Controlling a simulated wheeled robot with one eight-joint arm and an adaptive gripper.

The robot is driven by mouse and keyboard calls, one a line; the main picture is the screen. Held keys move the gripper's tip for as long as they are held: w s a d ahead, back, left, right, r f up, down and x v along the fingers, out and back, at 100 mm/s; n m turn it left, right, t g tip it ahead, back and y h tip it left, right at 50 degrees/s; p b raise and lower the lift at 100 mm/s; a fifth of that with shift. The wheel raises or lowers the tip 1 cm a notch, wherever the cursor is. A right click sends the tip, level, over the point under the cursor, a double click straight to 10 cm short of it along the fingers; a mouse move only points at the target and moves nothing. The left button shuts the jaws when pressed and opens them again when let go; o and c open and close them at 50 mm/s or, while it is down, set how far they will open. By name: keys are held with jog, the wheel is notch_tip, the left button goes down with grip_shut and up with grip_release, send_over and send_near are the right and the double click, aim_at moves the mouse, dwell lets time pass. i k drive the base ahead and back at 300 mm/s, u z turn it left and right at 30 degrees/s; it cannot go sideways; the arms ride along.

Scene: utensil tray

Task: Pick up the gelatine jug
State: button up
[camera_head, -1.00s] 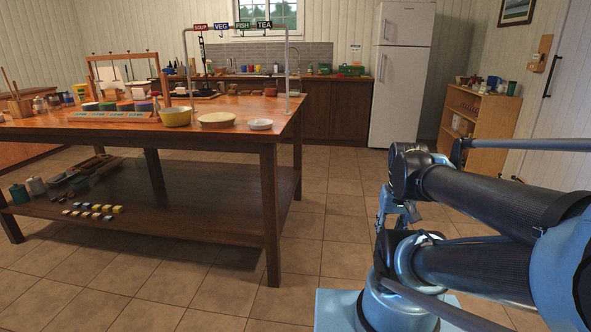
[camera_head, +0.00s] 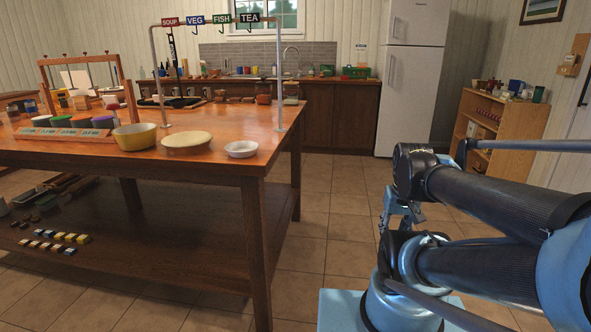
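I cannot make out a gelatine jug for certain in the head view. Small vessels stand on the back counter (camera_head: 330,82) and on the wooden shelf unit (camera_head: 514,122) at the right, too small to tell apart. My folded arm fills the right side of the view. What looks like my gripper (camera_head: 388,212) hangs between the arm links, away from the table and the counter. Its fingers are partly hidden, so I cannot see whether it is open, and I see nothing held in it.
A large wooden table (camera_head: 225,160) with a lower shelf stands at the left. It carries a yellow bowl (camera_head: 135,137), a cream dish (camera_head: 188,140), a white dish (camera_head: 241,149) and a hook rail. A white fridge (camera_head: 411,85) stands behind. Tiled floor (camera_head: 335,210) is free between table and arm.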

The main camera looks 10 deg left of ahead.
aim_at(145, 94)
jog(key=i, duration=6.8)
jog(key=u, duration=1.25)
